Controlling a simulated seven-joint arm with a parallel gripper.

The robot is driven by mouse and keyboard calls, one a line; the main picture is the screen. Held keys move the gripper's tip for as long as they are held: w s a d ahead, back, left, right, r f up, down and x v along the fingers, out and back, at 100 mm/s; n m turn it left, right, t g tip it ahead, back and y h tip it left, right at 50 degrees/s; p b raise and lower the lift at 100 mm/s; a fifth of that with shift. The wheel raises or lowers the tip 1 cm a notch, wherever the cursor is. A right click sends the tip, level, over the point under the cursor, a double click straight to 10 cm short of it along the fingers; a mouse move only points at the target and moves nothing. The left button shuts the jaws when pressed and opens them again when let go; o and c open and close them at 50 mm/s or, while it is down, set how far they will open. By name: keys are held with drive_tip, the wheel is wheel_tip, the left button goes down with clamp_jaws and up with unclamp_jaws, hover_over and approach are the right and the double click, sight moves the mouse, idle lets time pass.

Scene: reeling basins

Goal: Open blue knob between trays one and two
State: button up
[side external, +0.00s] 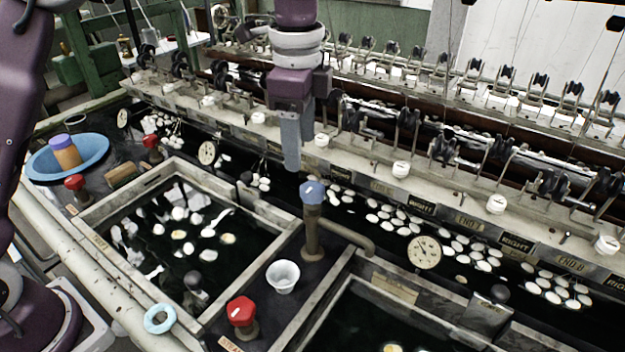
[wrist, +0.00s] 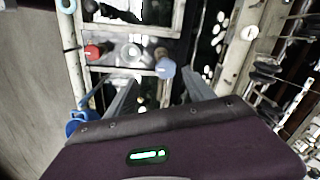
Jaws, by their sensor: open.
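The blue knob (side external: 313,191) is a faceted cap on an upright brass post. It stands on the dark divider between the left tray (side external: 205,302) and the right tray (side external: 345,268). It also shows in the wrist view (wrist: 165,68), between my two fingers in the picture. My gripper (side external: 291,165) points down in the side external view, with its fingertips a little above and left of the knob, apart from it. In the wrist view my gripper (wrist: 160,80) has its fingers spread, with nothing held. The exact depth gap to the knob is hard to tell.
A white cup (side external: 283,276) and a red knob (side external: 241,311) stand on the same divider. A bent pipe (side external: 345,236) runs right from the blue knob's post. The reeling bench (side external: 370,178) lies behind. A blue ring (side external: 160,319) sits at the front edge.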

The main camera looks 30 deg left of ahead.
sight(312, 187)
drive_tip(key=w+f, duration=0.1)
drive_tip(key=w+d+f, duration=0.1)
drive_tip(key=shift+f+m+g, duration=0.3)
drive_tip(key=shift+m, duration=0.1)
wheel_tip(312, 187, down, 7)
drive_tip(key=shift+r, duration=0.1)
clamp_jaws()
